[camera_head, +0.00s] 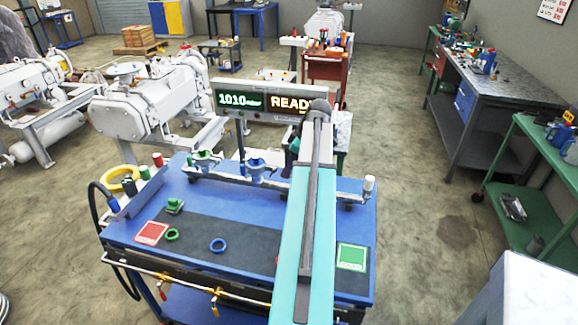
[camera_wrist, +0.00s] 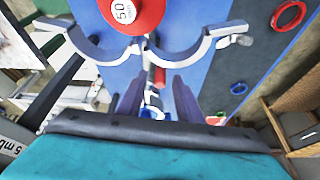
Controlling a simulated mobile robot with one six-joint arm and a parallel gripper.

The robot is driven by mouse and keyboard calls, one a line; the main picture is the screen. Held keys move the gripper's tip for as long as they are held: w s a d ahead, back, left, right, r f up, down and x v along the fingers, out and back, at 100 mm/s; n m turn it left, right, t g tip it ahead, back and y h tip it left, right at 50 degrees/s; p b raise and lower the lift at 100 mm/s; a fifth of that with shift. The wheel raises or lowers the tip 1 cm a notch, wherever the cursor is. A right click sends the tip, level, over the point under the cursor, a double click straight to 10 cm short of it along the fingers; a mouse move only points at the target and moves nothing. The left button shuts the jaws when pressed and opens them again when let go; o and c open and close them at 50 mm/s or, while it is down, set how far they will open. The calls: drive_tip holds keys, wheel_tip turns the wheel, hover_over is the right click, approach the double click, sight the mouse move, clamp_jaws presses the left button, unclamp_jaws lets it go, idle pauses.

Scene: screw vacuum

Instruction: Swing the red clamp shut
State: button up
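In the wrist view an open silver clamp stands with two curved halves, left (camera_wrist: 85,45) and right (camera_wrist: 205,45), spread apart around a red disc (camera_wrist: 130,12) marked 50. A short red piece (camera_wrist: 155,76) shows below the disc. My gripper (camera_wrist: 157,88) has its two dark fingers apart below the clamp, with the red piece in the gap between them. I cannot tell whether a finger touches the clamp. In the head view my teal arm hides the clamp and most of the gripper.
A blue clamp (camera_head: 259,170) and a green one (camera_head: 205,160) stand along the pipe on the blue table (camera_head: 240,265). A display (camera_head: 262,101) reading 1010 and READY stands behind. Green (camera_head: 171,235) and blue (camera_head: 218,245) rings lie in front.

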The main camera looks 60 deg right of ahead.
drive_tip(key=shift+f, duration=0.15)
clamp_jaws()
drive_tip(key=shift+w+d, duration=0.1)
drive_tip(key=shift+d, duration=0.05)
